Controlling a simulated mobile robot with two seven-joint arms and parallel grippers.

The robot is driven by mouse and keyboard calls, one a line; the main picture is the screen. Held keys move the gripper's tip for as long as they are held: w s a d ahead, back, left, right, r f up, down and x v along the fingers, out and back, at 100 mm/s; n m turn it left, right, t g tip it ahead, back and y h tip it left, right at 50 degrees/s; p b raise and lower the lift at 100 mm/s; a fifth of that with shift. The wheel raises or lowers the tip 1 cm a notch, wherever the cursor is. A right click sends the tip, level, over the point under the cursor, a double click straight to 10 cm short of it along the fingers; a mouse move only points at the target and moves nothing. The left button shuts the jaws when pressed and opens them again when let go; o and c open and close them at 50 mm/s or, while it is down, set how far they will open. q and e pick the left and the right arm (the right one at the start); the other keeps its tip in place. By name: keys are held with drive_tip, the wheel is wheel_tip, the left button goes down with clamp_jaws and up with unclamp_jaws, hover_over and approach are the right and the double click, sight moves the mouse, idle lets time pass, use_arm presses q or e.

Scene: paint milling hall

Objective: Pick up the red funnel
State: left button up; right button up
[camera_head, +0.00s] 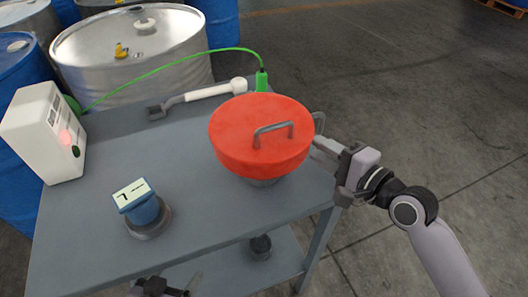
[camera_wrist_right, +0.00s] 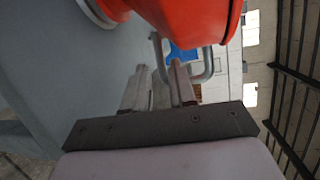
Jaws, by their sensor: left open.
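The red funnel (camera_head: 240,135) stands on the right part of the grey table, wide side up, with a grey bar handle on top and a grey loop at its right side. Its red body (camera_wrist_right: 200,22) fills the top of the right wrist view, with the loop (camera_wrist_right: 208,68) below it. My right gripper (camera_head: 318,146) is beside the funnel's right side, at the loop. Its fingers (camera_wrist_right: 160,72) are apart, and part of the loop shows between and behind them. My left gripper (camera_head: 170,287) is open at the bottom edge, in front of the table and mostly cut off.
Metal and blue drums (camera_head: 130,55) stand behind.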

drive_tip(key=x, duration=0.3)
drive_tip(key=shift+w+a, duration=0.1)
use_arm(q)
drive_tip(key=shift+f, duration=0.15)
use_arm(e)
clamp_jaws()
drive_tip(key=shift+r, duration=0.1)
use_arm(q)
drive_tip(key=shift+a, duration=0.1)
use_arm(e)
drive_tip(key=shift+r, duration=0.4)
use_arm(q)
drive_tip(key=shift+s+a+r+p, duration=0.15)
drive_tip(key=shift+a+r+p, duration=0.15)
drive_tip(key=shift+r+p, duration=0.75)
use_arm(e)
wheel_tip(320, 180, up, 9)
drive_tip(key=shift+r, duration=0.15)
